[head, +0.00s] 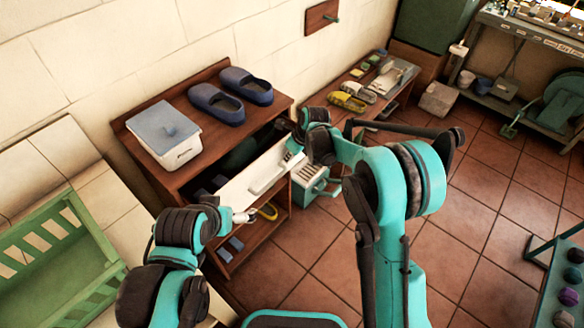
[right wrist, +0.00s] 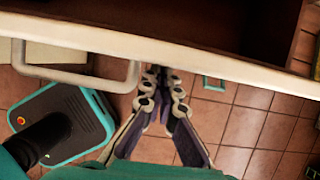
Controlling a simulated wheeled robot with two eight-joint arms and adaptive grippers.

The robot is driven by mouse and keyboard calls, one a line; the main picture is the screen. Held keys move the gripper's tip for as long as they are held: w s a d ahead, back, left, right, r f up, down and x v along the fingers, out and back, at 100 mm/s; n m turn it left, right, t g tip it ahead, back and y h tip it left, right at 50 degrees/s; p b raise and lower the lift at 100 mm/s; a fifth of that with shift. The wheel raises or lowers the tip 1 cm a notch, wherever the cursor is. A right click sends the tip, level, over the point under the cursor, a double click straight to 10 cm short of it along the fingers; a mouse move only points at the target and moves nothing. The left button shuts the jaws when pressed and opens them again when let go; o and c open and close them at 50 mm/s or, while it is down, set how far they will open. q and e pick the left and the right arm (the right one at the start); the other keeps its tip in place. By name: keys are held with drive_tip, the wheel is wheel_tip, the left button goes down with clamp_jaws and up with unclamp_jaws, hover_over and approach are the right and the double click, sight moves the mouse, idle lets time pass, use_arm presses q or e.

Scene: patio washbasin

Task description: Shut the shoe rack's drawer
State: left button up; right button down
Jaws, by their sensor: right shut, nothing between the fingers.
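The shoe rack (head: 150,125) is a brown wooden cabinet against the wall. Its drawer (head: 238,184) has a pale front with a long light handle (head: 268,176) and stands pulled out, its dark inside showing behind the front. My right gripper (head: 291,160) is at the right end of the drawer front. In the right wrist view its shut, empty fingers (right wrist: 156,76) point at the outer side of the drawer front (right wrist: 200,62), just right of the handle (right wrist: 95,75); I cannot tell whether they touch. My left gripper (head: 245,215) is near the front's lower left end, its jaws unclear.
Blue slippers (head: 217,103) and a lidded white box (head: 163,135) stand on the rack. A teal-and-white crate (head: 313,185) is on the floor right of the drawer. Open tiled floor lies to the right.

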drive_tip(key=w+a, duration=0.4)
drive_tip(key=a, duration=0.1)
drive_tip(key=w+a+p, duration=0.1)
drive_tip(key=w+a, duration=0.1)
drive_tip(key=shift+a, duration=0.2)
drive_tip(key=shift+w+a, duration=0.15)
drive_tip(key=shift+r, duration=0.1)
